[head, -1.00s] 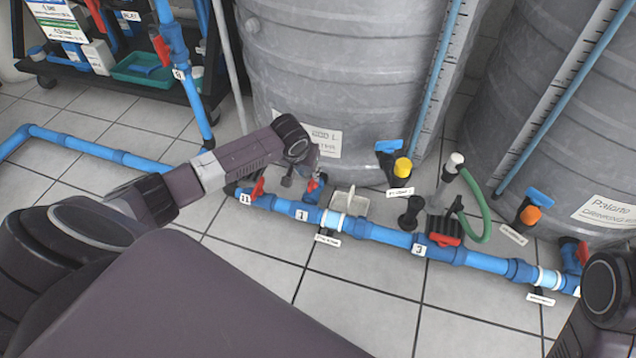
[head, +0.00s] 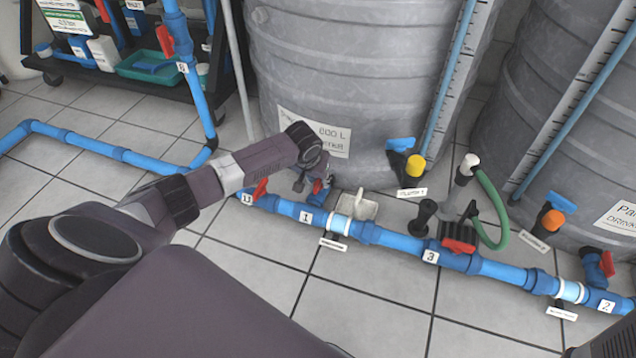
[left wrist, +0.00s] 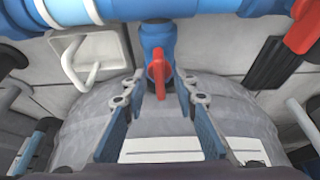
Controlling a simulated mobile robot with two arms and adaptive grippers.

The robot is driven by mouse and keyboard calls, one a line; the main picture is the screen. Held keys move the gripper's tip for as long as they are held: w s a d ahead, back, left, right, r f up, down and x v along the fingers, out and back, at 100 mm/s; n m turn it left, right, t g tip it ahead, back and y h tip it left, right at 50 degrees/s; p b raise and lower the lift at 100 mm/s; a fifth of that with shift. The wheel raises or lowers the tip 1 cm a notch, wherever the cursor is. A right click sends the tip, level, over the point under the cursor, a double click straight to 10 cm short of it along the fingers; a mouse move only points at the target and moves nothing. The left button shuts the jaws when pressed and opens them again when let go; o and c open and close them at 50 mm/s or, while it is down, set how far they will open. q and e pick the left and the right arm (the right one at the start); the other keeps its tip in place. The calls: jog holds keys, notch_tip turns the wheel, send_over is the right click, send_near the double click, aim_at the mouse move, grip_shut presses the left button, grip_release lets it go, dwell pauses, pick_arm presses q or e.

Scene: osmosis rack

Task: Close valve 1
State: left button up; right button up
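Blue floor pipe with label "1" (head: 306,217) runs across the head view. Beside this label, on a short blue branch towards the grey tank, is a small red valve handle (head: 317,187). My left gripper (head: 312,182) is over this branch and partly hides the handle. In the left wrist view the red handle (left wrist: 158,76) stands out from the blue fitting (left wrist: 157,38). My left gripper's two fingers (left wrist: 158,98) are open, one on each side of the handle, with visible gaps. I cannot tell how deep the handle sits between them. My right gripper is out of view.
A grey tank (head: 360,75) with a white label stands just behind the branch. Another red handle (head: 261,189) is left of it, and a red handle (head: 458,246) is near label "3". A small pale box (head: 358,207) sits behind the pipe. Open tiled floor lies in front.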

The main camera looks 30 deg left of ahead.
pick_arm(q)
jog(key=shift+c, duration=0.4)
grip_shut()
